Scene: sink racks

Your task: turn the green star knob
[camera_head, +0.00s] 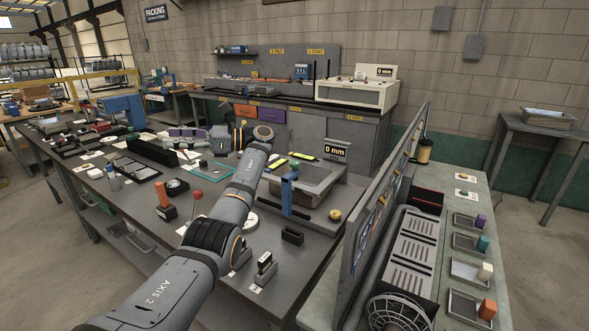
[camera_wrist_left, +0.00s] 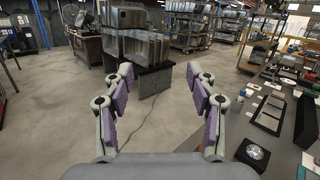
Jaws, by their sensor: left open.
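I cannot make out a green star knob in either view. My left arm crosses the bench in the head view, and my left gripper (camera_head: 188,138) is at its far end, partly hidden, above the bench's far side. In the left wrist view the gripper (camera_wrist_left: 160,72) is open, with its purple-padded fingers wide apart and nothing between them. It faces out over open floor, with the bench to its right. My right gripper is not in view.
A sink (camera_head: 312,176) with a blue post (camera_head: 287,193) stands right of my arm. A red-balled lever (camera_head: 197,194) and an orange block (camera_head: 166,196) stand left of it. A tall panel (camera_head: 385,190) rises at the right.

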